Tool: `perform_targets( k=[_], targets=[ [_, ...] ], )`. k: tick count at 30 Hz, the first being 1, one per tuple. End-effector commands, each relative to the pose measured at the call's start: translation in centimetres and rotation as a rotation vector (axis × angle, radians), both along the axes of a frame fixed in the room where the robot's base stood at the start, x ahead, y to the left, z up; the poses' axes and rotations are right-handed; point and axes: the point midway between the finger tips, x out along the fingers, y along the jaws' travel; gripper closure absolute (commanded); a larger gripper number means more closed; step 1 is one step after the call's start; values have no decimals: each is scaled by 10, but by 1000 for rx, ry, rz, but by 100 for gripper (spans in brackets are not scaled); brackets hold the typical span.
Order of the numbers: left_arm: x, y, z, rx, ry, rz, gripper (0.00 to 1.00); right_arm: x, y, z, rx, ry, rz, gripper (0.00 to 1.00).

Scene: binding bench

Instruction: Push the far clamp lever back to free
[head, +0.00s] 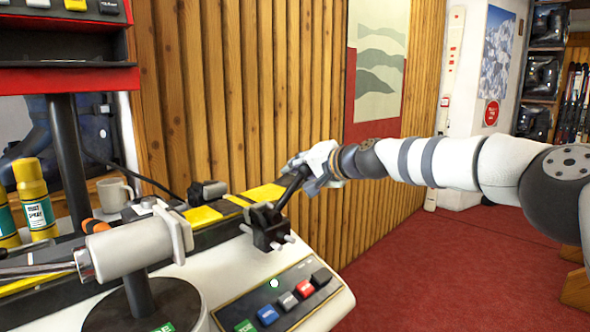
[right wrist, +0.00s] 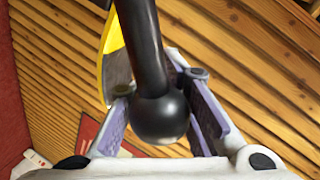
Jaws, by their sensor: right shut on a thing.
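The far clamp (head: 268,230) is a black block with pale pins at the right end of the bench's yellow and black rail. Its black lever (head: 287,196) slants up and to the right from the block. My right gripper (head: 308,172) is at the lever's upper end and hides the tip in the head view. In the right wrist view the lever's round black knob (right wrist: 160,118) sits between the purple-padded fingers, which are shut on it. My left gripper is not in view.
A grey-white cylinder on a post (head: 135,248) stands at the left front. A button panel (head: 278,298) lies in front of the clamp. Yellow spray cans (head: 33,195) and a mug (head: 113,194) stand at the left. A wood-slat wall (head: 240,90) rises close behind the bench.

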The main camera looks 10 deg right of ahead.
Motion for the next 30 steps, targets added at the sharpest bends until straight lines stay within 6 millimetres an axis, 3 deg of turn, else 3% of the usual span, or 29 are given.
perform_targets(
  k=[4, 6, 10, 22, 30],
  targets=[
    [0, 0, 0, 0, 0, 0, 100, 0, -2, -2, -3, 1, -2, 100],
    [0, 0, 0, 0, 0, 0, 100, 0, -2, -2, -3, 1, -2, 76],
    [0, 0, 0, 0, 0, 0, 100, 0, -1, -1, -3, 1, -2, 49],
    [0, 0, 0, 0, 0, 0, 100, -7, -6, 3, -1, -1, -2, 49],
    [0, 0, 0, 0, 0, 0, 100, -60, -32, 22, 0, -2, -2, 49]
  ],
)
